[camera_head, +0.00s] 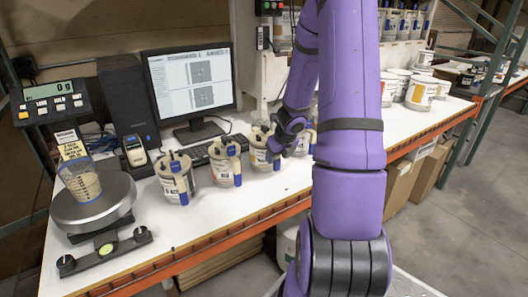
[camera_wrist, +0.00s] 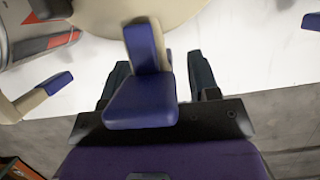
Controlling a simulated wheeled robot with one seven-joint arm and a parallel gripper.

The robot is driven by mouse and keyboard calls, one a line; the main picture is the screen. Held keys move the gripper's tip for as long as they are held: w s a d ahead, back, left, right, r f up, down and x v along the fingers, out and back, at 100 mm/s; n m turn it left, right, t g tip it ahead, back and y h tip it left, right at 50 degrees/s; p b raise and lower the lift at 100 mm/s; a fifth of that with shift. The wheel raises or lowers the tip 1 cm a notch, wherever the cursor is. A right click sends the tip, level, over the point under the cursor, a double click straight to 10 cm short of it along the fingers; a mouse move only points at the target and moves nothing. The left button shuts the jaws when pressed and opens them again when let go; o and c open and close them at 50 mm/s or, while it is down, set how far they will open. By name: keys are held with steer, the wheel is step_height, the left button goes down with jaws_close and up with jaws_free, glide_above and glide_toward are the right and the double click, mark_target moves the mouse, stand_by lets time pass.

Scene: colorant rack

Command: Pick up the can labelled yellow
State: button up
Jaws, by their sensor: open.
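Several cream cans with blue-tipped handles stand in a row on the white bench, among them the front-left can (camera_head: 175,184), the second can (camera_head: 225,166) and the third can (camera_head: 257,158). Their label words are too small to read, so I cannot tell which is yellow. My gripper (camera_head: 274,147) is at the right side of the third can. In the wrist view my open gripper (camera_wrist: 160,72) has its dark fingers on either side of a blue handle (camera_wrist: 146,75), apart from it. The cream can body (camera_wrist: 190,12) lies beyond. Another can (camera_head: 308,136) is partly hidden behind my arm.
A scale (camera_head: 92,210) with a clear cup (camera_head: 82,182) stands at the left. A monitor (camera_head: 190,85) and keyboard (camera_head: 202,152) are behind the row. More cans (camera_head: 421,93) stand at the right. The bench's orange front edge (camera_head: 245,222) is close to the row.

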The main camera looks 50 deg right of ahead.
jaws_close()
steer(key=shift+w+r, duration=0.1)
steer(key=shift+r, duration=0.1)
stand_by(0.6)
